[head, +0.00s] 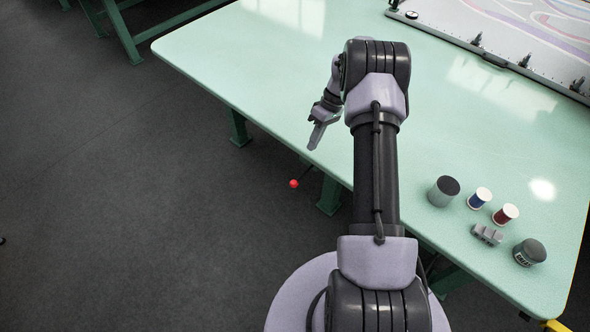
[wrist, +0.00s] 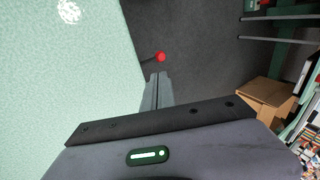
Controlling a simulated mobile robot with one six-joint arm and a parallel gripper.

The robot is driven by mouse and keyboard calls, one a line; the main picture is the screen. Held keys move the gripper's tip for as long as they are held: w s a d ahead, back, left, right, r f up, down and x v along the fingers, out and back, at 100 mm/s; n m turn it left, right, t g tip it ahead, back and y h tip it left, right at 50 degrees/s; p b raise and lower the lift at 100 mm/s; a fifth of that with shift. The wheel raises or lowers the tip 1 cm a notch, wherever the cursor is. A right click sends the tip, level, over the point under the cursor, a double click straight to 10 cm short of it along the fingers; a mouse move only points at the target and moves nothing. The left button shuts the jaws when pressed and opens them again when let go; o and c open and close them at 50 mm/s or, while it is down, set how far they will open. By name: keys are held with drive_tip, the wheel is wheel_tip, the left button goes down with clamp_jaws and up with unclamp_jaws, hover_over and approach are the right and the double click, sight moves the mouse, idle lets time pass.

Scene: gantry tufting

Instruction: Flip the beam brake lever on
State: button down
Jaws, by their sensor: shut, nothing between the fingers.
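A small red ball-shaped knob (head: 294,184) shows low beside the green table's near edge in the head view, on a thin dark rod. It is probably the end of the brake lever. The rest of the lever is hidden by the table. The red knob also shows in the wrist view (wrist: 161,57), just beyond my fingertips and apart from them. My gripper (head: 312,146) is shut and empty, pointing down at the table's edge in the head view. Its closed fingers (wrist: 160,76) show in the wrist view.
The green table (head: 250,60) fills the middle and right. A frame with cloth (head: 520,25) lies at the back right. Cardboard boxes (wrist: 262,98) stand right in the wrist view.

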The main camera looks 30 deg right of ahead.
sight(298, 180)
drive_tip(key=b+x, duration=0.4)
drive_tip(key=x, duration=1)
drive_tip(key=shift+w+f, duration=0.1)
drive_tip(key=shift+w, duration=0.05)
